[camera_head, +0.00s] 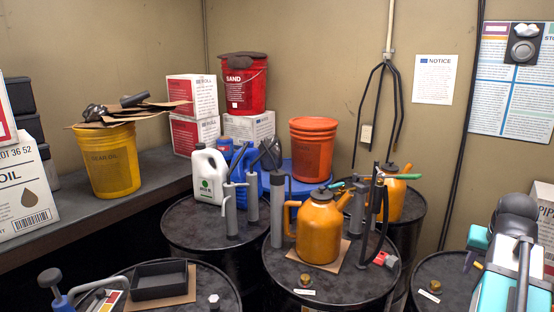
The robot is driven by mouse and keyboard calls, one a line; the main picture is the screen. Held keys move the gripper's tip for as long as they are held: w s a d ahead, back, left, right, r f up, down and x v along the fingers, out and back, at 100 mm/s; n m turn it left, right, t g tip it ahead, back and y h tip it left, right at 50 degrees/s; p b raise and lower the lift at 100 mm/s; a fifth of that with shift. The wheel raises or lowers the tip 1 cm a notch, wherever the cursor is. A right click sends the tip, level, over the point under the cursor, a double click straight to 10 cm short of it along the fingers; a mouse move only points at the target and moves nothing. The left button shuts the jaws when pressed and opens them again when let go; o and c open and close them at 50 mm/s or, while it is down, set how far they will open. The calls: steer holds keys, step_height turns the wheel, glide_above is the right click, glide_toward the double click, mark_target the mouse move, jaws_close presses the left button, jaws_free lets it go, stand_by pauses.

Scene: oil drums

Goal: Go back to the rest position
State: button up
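Part of my own arm (516,250), white, teal and black, shows at the lower right edge, in front of the rightmost drum. My gripper cannot be made out in this view, so its opening and anything in it are not shown. Black oil drums stand below: a middle drum (285,270) bears an orange oil can (320,232), and a drum behind left (180,222) bears a white jug (208,175) and grey hand pumps. The right drum (450,270) has a brass cap (435,287) on its top.
A black tray (160,279) sits on the front-left drum. A dark shelf (70,215) at left carries a yellow bucket (110,160) and boxes. A red sand bucket (244,85) and an orange bucket (312,148) stand at the back. Tall pumps and hoses crowd the middle drum.

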steer(key=w+a+f+n+g+y+b, duration=0.1)
steer(key=a+f+n+g+b, duration=0.1)
steer(key=a+f, duration=0.9)
steer(key=w+a+f+n+g+y+b, duration=0.15)
steer(key=a+f, duration=0.45)
steer(key=f, duration=0.8)
steer(key=w+a+f+n+g+y+b, duration=0.1)
steer(key=a+f+b, duration=0.1)
steer(key=a+f, duration=0.9)
steer(key=s+a+f+n+g+b, duration=0.1)
steer(key=s+a+f, duration=0.3)
steer(key=s+f, duration=0.4)
steer(key=s+a+f+n+g+b, duration=0.1)
steer(key=s+a+f, duration=0.4)
steer(key=f, duration=0.8)
steer(key=s+a+f+n+g+b, duration=0.1)
steer(key=s+a+f, duration=0.4)
steer(key=s+f, duration=0.6)
steer(key=shift+s+g+h+b, duration=0.35)
steer(key=shift+g+b, duration=0.2)
steer(key=shift+g, duration=0.3)
steer(key=shift+f, duration=0.1)
